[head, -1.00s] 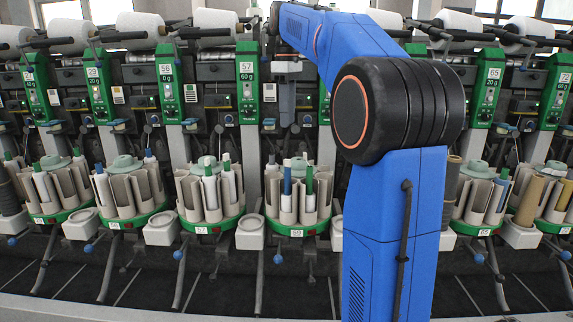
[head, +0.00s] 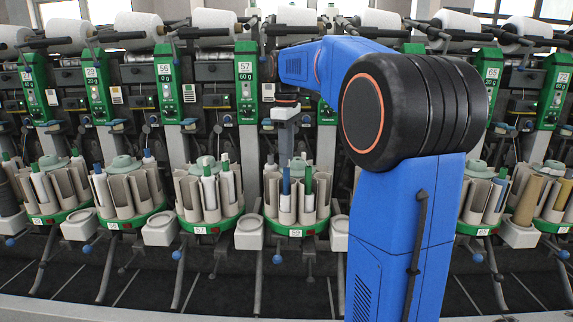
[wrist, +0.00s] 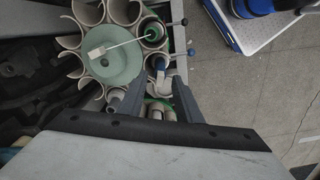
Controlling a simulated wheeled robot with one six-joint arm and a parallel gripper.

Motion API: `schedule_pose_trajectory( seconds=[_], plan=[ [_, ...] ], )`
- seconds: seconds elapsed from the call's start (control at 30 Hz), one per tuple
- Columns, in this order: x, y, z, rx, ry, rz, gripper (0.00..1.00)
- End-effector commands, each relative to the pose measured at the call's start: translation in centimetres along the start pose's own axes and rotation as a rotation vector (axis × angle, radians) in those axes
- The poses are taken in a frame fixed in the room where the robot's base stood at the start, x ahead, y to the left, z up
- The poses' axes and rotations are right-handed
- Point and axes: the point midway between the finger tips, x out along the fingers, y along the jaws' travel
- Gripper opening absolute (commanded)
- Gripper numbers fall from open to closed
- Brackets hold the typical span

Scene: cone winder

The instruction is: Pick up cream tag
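In the head view my gripper (head: 285,148) points down at the magazine labelled 59 (head: 296,231).
Cream magazine tubes hold bobbins, among them a blue one (wrist: 160,64) and a green one (wrist: 153,31). Neighbouring magazine 57 (head: 200,229) stands close on the left. Green panels (head: 246,85) and yarn cones (head: 214,19) are behind. Open floor (wrist: 265,85) shows at right.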

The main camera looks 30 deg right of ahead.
Motion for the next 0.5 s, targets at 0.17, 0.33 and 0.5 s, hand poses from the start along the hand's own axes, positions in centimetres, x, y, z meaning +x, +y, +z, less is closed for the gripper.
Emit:
schedule_pose_trajectory(
  seconds=[0.17,0.33,0.5],
  plan=[
    [0.43,-0.01,0.0,0.0,0.0,0.0,0.31],
    [0.42,0.0,0.0,0.0,0.0,0.0,0.22],
    [0.42,0.0,0.0,0.0,0.0,0.0,0.0]
  ],
)
